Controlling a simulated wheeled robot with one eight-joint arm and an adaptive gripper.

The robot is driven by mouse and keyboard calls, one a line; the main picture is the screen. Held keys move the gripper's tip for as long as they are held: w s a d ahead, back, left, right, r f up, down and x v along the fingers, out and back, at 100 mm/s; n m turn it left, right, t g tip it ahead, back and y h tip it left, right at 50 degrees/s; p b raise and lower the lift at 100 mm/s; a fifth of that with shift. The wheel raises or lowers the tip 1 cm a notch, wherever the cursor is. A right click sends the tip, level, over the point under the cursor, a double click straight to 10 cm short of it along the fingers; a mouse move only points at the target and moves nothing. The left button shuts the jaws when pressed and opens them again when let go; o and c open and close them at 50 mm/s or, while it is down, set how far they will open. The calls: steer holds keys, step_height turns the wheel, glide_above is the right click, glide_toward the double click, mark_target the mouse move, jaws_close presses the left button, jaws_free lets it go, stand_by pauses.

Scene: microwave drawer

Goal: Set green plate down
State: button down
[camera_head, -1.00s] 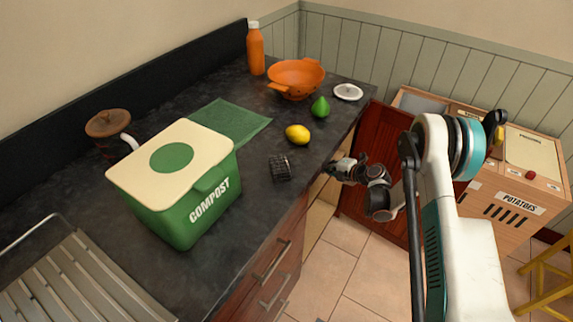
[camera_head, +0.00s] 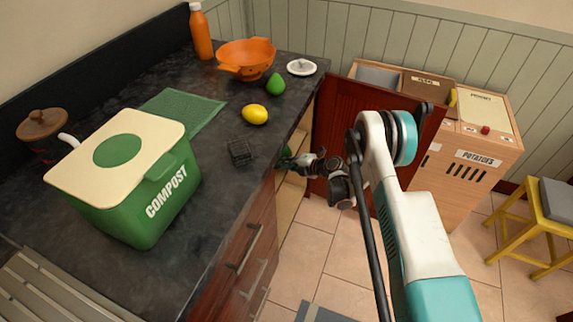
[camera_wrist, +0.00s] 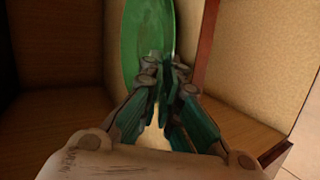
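The green plate (camera_wrist: 148,30) stands on edge, nearly upright, inside the open cabinet in the wrist view. My gripper (camera_wrist: 165,70) has its fingers closed in on the plate's near part, one finger to each side. In the head view my gripper (camera_head: 290,162) is at the cabinet opening below the counter edge. Only a small bit of green shows by it there, and the counter hides the rest. I cannot tell whether the plate touches the cabinet floor.
A cabinet wall (camera_wrist: 245,60) stands close to the right of the plate. The counter (camera_head: 215,155) above carries a compost bin (camera_head: 130,190), a lemon (camera_head: 255,115), a lime-green fruit (camera_head: 275,85) and an orange colander (camera_head: 246,58).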

steer(key=c, duration=2.1)
jaws_free()
steer(key=shift+r, duration=0.1)
steer(key=shift+v, duration=6)
